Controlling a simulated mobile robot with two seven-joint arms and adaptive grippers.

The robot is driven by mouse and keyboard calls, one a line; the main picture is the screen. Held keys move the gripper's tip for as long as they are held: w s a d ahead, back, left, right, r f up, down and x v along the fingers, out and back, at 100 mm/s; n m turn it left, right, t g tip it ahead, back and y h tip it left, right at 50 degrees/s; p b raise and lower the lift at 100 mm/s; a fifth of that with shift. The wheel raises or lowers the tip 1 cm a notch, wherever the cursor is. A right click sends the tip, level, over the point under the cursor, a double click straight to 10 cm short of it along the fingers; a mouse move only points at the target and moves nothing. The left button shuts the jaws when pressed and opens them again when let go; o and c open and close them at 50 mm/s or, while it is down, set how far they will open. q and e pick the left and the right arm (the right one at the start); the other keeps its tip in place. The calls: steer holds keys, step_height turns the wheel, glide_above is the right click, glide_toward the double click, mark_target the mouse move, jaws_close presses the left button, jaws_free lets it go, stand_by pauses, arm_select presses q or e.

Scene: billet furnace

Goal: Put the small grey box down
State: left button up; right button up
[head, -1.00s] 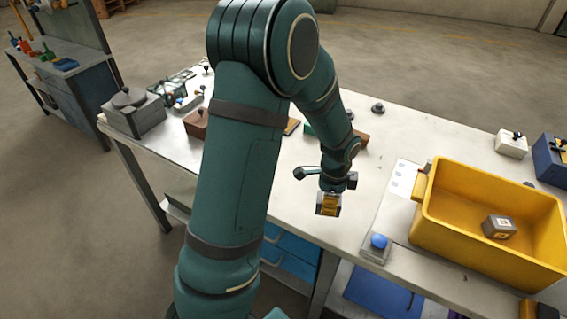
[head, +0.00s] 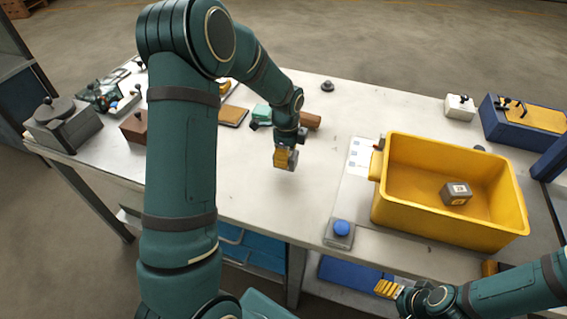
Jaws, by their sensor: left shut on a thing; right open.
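My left gripper (head: 284,157) is shut on a small grey box (head: 292,161), over the middle of the pale tabletop (head: 250,185). The yellow fingers hide part of the box, and I cannot tell whether it touches the table. Another grey box (head: 455,194) with a pale square label sits inside the yellow bin (head: 440,227) at the right. My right gripper (head: 389,289) is open at the bottom right, in front of the table's front edge and apart from both boxes.
A blue button (head: 341,228) on a grey base stands left of the bin. A brown block (head: 310,121) and a green block (head: 262,113) lie behind my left gripper. A blue container (head: 525,125) stands at the back right. The tabletop left of the bin is mostly clear.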

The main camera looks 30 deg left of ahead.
arm_select(q)
steer(key=shift+f, duration=1.95)
steer(key=shift+b, duration=0.35)
steer(key=o, duration=1.3)
steer(key=shift+f, duration=0.1)
steer(key=shift+w+r, duration=0.1)
steer(key=shift+r, duration=0.45)
step_height(320, 180, up, 11)
steer(key=shift+r+p, duration=0.15)
steer(key=shift+p, duration=0.7)
steer(key=shift+r, duration=0.1)
